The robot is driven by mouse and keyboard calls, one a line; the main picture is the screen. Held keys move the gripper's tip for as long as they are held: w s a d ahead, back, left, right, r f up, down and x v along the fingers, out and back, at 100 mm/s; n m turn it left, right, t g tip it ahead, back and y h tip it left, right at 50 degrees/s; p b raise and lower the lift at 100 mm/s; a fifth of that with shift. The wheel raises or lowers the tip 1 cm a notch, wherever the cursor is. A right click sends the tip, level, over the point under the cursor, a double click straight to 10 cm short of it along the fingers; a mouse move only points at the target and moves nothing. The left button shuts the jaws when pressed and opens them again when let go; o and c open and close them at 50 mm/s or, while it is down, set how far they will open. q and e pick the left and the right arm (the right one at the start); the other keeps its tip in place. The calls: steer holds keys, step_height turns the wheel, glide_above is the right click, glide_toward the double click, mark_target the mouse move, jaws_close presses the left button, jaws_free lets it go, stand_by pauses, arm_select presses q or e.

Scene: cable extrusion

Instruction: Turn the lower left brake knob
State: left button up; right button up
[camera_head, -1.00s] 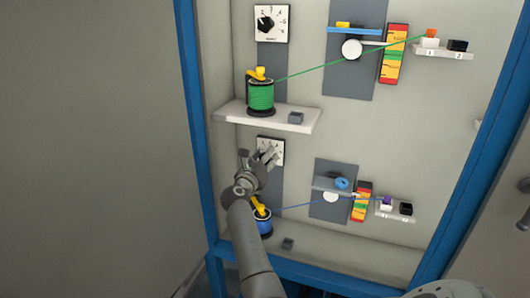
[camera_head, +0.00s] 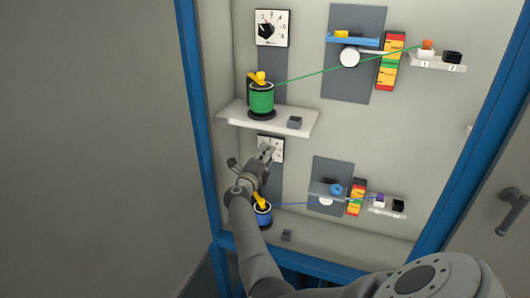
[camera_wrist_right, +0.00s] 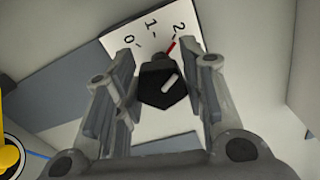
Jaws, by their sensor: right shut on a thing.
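The lower left brake knob (camera_wrist_right: 163,86) is black with a white pointer line and sits on a white dial plate. In the right wrist view the numbers 0, 1 and 2 show, with a red mark near the 2. My right gripper (camera_wrist_right: 165,62) has its fingers on both sides of the knob and is shut on it. In the head view the gripper (camera_head: 268,153) covers most of the knob in front of the white dial plate (camera_head: 278,146). My left gripper is not in view.
A shelf (camera_head: 230,112) with a green spool (camera_head: 261,98) is just above the dial. A blue spool (camera_head: 262,217) stands below, beside my arm. An upper black knob (camera_head: 268,29) is at the top. A blue cable runs right from the lower spool.

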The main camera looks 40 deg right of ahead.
steer(key=shift+n, duration=0.5)
steer(key=shift+p, duration=0.35)
steer(key=o, duration=0.9)
